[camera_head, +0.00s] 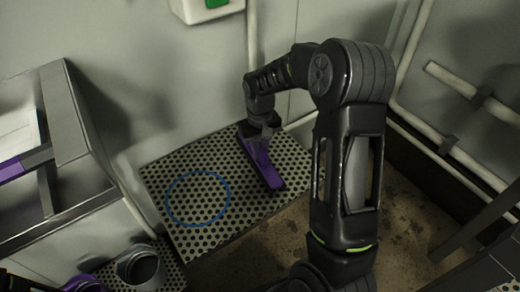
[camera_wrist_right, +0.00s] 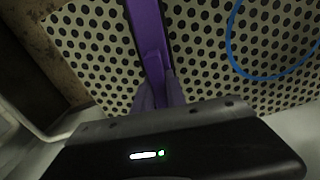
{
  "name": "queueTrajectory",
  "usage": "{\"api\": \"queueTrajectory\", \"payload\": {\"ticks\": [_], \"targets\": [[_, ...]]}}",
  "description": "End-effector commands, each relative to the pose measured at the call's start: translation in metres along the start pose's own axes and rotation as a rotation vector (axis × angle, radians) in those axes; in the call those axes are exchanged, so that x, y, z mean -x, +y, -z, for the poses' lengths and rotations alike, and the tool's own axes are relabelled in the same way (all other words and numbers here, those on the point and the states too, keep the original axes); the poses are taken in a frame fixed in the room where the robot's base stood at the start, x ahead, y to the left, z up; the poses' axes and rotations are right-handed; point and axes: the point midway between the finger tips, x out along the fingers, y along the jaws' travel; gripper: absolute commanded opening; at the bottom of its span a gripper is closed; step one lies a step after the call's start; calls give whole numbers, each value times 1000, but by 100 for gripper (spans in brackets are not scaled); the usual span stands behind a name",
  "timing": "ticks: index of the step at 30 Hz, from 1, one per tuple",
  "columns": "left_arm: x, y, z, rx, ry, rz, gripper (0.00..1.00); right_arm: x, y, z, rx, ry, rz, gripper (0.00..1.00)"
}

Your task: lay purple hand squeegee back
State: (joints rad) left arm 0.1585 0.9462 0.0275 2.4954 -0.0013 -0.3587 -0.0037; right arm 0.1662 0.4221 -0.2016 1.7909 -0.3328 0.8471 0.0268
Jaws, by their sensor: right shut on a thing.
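The purple hand squeegee (camera_head: 259,166) is at the right part of a perforated metal shelf (camera_head: 190,232), close to its surface. I cannot tell whether it touches the shelf. My right gripper (camera_head: 263,130) is shut on it from above. In the right wrist view the purple handle (camera_wrist_right: 148,40) runs up from between the fingers (camera_wrist_right: 158,92) over the holes of the shelf. The gripper hides part of the squeegee. My left gripper is not clearly in view.
A blue ring outline (camera_head: 168,199) lies on the shelf left of the squeegee, with nothing inside it. A grey cup-like container (camera_head: 139,268) stands at the lower left. A metal frame (camera_head: 72,110) is at left, and pipes (camera_head: 440,150) run along the right wall.

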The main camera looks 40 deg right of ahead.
Motion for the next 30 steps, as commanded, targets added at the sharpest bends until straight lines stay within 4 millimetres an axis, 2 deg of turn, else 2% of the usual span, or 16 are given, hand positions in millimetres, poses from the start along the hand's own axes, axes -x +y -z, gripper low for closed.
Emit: {"api": "queueTrajectory", "payload": {"ticks": [2,3,11,22,26,30], "targets": [[-1,0,0,0,0,0,36,-1,0,0,0,1,0,0],[0,0,0,0,0,0,36,-1,0,0,0,1,0,19],[0,0,0,0,0,0,36,-1,0,0,0,0,0,41],[1,0,0,0,0,0,36,4,0,0,0,0,0,42],[4,1,0,0,0,0,36,19,0,0,0,2,0,42],[8,3,0,0,0,0,36,43,0,1,1,3,0,42]]}}
